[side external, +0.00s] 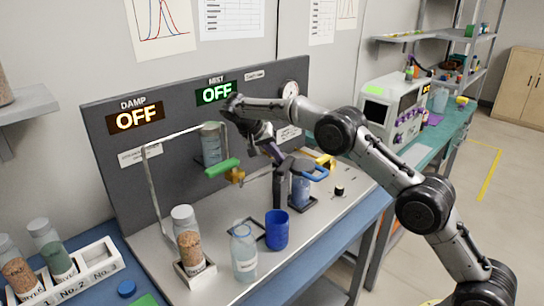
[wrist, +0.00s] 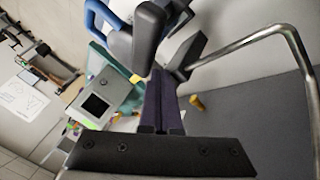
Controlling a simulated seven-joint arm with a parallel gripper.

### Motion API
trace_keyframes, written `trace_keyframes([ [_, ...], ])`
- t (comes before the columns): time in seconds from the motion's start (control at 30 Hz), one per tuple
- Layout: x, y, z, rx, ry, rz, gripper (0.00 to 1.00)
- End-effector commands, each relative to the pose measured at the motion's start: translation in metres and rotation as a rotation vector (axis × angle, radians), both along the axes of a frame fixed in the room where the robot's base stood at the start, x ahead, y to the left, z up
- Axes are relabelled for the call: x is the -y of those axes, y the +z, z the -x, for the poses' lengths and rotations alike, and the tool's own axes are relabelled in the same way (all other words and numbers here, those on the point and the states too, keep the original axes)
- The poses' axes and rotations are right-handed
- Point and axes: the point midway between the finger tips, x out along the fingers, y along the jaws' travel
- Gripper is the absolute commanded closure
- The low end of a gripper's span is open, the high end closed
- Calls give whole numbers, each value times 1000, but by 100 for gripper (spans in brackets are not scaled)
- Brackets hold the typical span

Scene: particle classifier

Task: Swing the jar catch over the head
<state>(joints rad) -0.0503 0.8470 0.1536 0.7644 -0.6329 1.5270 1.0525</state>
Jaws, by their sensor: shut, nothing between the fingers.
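My gripper (side external: 275,156) is shut and empty beside the top of a dark post (side external: 278,187), right of the jar. In the wrist view its dark purple fingers (wrist: 160,82) point at a dark rounded bar (wrist: 149,38); I cannot tell whether they touch it. A blue loop handle (side external: 312,171) is to the right of the post, and it shows at the top of the wrist view (wrist: 93,18). Which part is the catch is unclear.
The bent metal tube (side external: 149,190) rises at the left; it also shows in the wrist view (wrist: 262,38). A jar of brown grains (side external: 187,242), a clear bottle (side external: 244,255) and a blue cup (side external: 277,230) stand in front. Both panel signs, DAMP (side external: 137,118) and MIST (side external: 216,93), read OFF.

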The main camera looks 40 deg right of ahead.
Motion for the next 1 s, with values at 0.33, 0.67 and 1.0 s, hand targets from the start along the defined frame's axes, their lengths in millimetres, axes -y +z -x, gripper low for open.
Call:
trace_keyframes([
  [0.33, 11, 0, 10, -1, 0, 1, 100],
  [0.67, 15, 0, 14, 0, 1, 1, 100],
  [1.0, 15, 0, 15, -1, 2, 1, 100],
])
